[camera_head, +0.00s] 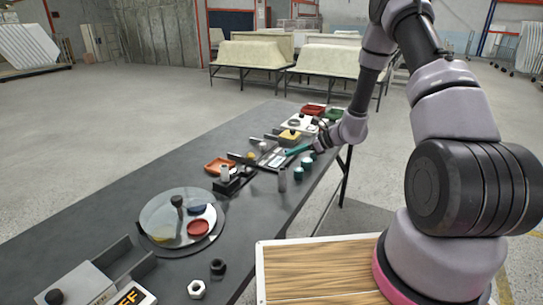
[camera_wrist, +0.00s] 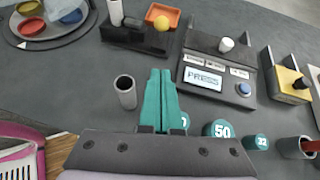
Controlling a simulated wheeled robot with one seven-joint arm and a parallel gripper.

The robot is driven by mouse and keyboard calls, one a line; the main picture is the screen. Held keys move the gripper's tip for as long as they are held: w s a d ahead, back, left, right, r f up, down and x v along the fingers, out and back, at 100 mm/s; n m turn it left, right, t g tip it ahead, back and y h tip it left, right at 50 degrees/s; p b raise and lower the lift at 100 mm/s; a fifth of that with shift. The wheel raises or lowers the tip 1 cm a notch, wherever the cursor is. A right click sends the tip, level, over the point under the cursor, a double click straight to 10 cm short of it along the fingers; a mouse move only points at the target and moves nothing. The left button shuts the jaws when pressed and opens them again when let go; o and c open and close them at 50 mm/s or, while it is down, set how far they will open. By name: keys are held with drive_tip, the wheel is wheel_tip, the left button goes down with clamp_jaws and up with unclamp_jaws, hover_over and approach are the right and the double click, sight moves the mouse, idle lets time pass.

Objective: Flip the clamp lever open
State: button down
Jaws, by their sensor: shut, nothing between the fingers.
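A yellow block (camera_wrist: 290,84) sits between grey upright plates at the right of the wrist view, with a small dark piece on it. This looks like the clamp, but I cannot make out its lever clearly. The yellow block also shows in the head view (camera_head: 289,134), towards the far end of the table. My gripper (camera_wrist: 160,72) has teal fingers pressed together and is empty. In the wrist view it points between a grey tube and the panel, left of the yellow block and apart from it. In the head view my gripper (camera_head: 298,149) is above the table's right side.
A panel reading PRESS (camera_wrist: 204,79) with a blue button stands ahead. A grey tube (camera_wrist: 125,92) is left of my fingers. Teal weights (camera_wrist: 221,128) stand close right. An orange tray (camera_wrist: 163,15) holds a yellow ball. A round glass-topped tray (camera_head: 182,218) is nearer on the table.

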drive_tip(key=x, duration=0.9)
drive_tip(key=shift+w+a+f, duration=0.1)
drive_tip(key=shift+a+f, duration=0.15)
drive_tip(key=shift+a, duration=0.05)
drive_tip(key=a, duration=0.1)
drive_tip(key=w+a, duration=0.1)
drive_tip(key=a+r, duration=0.1)
drive_tip(key=shift+w+a, duration=0.25)
drive_tip(key=shift+w, duration=0.05)
drive_tip(key=shift+w+a+r+h, duration=0.1)
drive_tip(key=shift+a+r+h, duration=0.15)
drive_tip(key=shift+h, duration=0.15)
